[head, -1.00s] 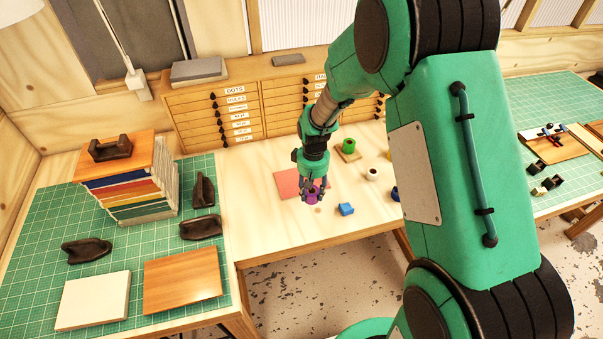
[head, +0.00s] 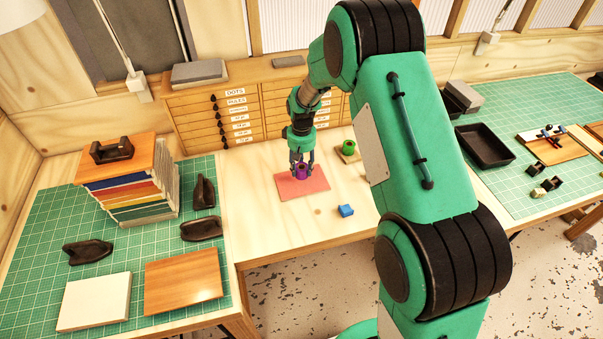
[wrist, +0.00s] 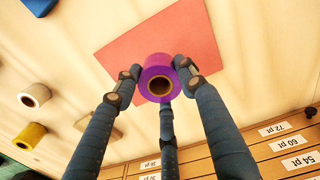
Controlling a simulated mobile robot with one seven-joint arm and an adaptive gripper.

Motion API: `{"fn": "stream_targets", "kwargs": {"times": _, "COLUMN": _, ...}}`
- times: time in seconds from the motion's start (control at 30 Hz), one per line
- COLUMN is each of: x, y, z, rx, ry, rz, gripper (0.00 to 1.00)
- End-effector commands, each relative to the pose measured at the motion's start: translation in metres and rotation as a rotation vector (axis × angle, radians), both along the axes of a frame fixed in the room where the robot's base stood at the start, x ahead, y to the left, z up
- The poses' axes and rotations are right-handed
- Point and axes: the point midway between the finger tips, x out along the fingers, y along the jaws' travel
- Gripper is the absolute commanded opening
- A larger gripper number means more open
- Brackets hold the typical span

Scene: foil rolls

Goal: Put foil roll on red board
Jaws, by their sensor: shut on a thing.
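My three-fingered gripper (head: 301,160) is shut on a purple foil roll (head: 302,173). The roll is upright, with its open core facing the wrist camera. It is over the flat red board (head: 310,188) on the pale table; I cannot tell whether it touches the board. In the wrist view the fingertips (wrist: 159,80) press around the purple roll (wrist: 159,68), and the red board (wrist: 185,35) lies below and beyond it.
A green roll (head: 348,147) stands on a small wooden board to the right. A blue piece (head: 346,210) lies nearer the front edge. The wrist view shows a white roll (wrist: 34,95) and a yellow roll (wrist: 31,134). Drawers (head: 225,110) stand behind.

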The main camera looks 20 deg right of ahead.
Motion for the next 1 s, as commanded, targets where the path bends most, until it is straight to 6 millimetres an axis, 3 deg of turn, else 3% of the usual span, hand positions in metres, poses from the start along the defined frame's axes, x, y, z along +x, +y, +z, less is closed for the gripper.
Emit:
{"fn": "stream_targets", "kwargs": {"times": 0.37, "x": 0.001, "y": 0.0, "z": -0.001, "rx": 0.0, "ry": 0.0, "rz": 0.0, "gripper": 0.12}}
{"fn": "stream_targets", "kwargs": {"times": 0.73, "x": 0.001, "y": 0.0, "z": -0.032, "rx": 0.0, "ry": 0.0, "rz": 0.0, "gripper": 0.12}}
{"fn": "stream_targets", "kwargs": {"times": 1.0, "x": 0.001, "y": 0.0, "z": -0.035, "rx": 0.0, "ry": -0.001, "rz": 0.0, "gripper": 0.12}}
